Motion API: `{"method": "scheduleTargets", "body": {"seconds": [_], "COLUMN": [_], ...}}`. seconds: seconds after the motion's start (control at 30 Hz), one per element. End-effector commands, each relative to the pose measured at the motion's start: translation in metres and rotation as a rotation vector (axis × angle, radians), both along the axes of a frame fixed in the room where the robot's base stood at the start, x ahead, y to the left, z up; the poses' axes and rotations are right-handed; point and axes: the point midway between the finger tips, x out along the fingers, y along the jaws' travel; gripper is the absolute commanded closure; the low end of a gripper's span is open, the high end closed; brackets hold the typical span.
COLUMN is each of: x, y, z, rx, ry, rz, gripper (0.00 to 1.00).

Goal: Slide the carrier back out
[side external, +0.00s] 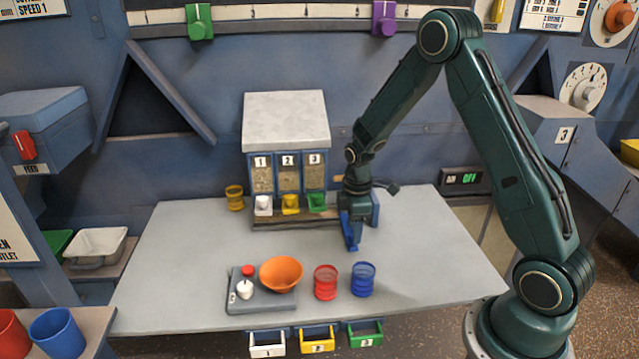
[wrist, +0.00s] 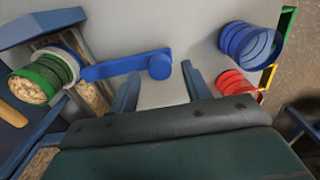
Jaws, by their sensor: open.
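The carrier appears in the wrist view as a blue bar (wrist: 115,69) with a round blue knob (wrist: 160,67) at its right end. At its left end is a green ribbed cup (wrist: 36,84) with a pale band, full of tan grain. My gripper (wrist: 161,74) is open, its two fingers on either side of the knob; I cannot tell if they touch it. In the side view my gripper (side external: 352,240) points down at the right of the three-bay dispenser (side external: 287,120). It hides the carrier's inner part and the green cup there.
A red cup (side external: 325,283) and a blue cup (side external: 363,280) stand in front of my gripper, beside an orange bowl (side external: 281,274) and a grey scale (side external: 262,303). A yellow cup (side external: 235,197) is left of the dispenser. The table's right side (side external: 435,265) is clear.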

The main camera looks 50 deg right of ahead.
Motion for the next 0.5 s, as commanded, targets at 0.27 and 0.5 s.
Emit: {"method": "scheduleTargets", "body": {"seconds": [0.27, 0.5], "x": [0.001, 0.0], "y": [0.0, 0.0], "z": [0.021, 0.032], "rx": [-0.001, -0.001], "ry": [-0.002, -0.001], "rz": [0.0, 0.0], "gripper": [0.52, 0.52]}}
